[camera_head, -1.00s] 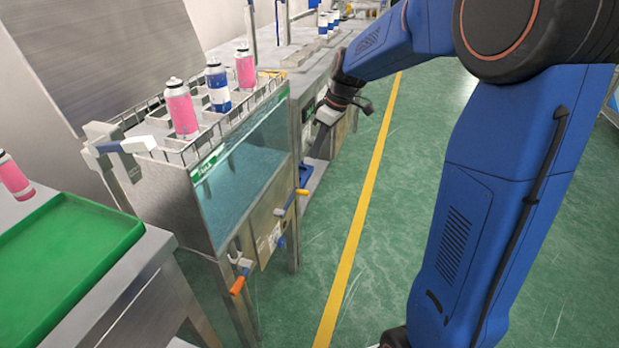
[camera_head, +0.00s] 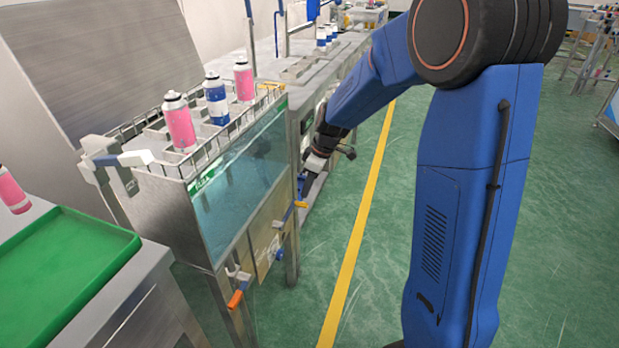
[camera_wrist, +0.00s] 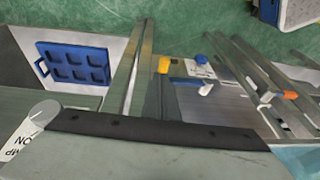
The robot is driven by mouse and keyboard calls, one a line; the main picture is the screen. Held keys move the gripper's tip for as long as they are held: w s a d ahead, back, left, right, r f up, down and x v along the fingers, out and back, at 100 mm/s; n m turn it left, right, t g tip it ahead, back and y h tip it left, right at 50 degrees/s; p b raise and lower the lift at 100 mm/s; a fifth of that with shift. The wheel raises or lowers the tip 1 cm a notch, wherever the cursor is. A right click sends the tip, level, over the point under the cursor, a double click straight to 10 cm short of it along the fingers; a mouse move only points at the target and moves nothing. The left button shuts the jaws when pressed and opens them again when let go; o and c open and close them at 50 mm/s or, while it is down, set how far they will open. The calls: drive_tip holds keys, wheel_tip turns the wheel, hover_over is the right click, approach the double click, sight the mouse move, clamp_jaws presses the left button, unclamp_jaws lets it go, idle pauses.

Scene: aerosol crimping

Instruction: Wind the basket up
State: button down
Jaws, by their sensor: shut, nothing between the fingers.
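The wire basket (camera_head: 206,147) shows at the top of the glass-fronted water tank (camera_head: 245,165). Two pink cans (camera_head: 180,125) (camera_head: 244,80) and a blue and white can (camera_head: 216,100) stand upright in it. A white-ended handle (camera_head: 135,158) sits on the tank's left end. An orange-gripped handle (camera_head: 236,298) and a yellow-gripped handle (camera_head: 299,204) are on the tank's front. My gripper (camera_head: 313,166) is shut and empty, beyond the yellow handle, low beside the bench. Its fingertips are small and partly unclear. The wrist view shows yellow (camera_wrist: 164,65) and orange (camera_wrist: 290,95) grips.
A green tray (camera_head: 65,255) lies on the near left table, with a pink can (camera_head: 12,192) beyond it. A blue pocketed tray (camera_wrist: 73,64) lies low beside the tank in the wrist view.

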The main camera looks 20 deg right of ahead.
drive_tip(key=shift+s+a+f, duration=0.1)
drive_tip(key=shift+a+f, duration=0.05)
drive_tip(key=shift+f, duration=0.85)
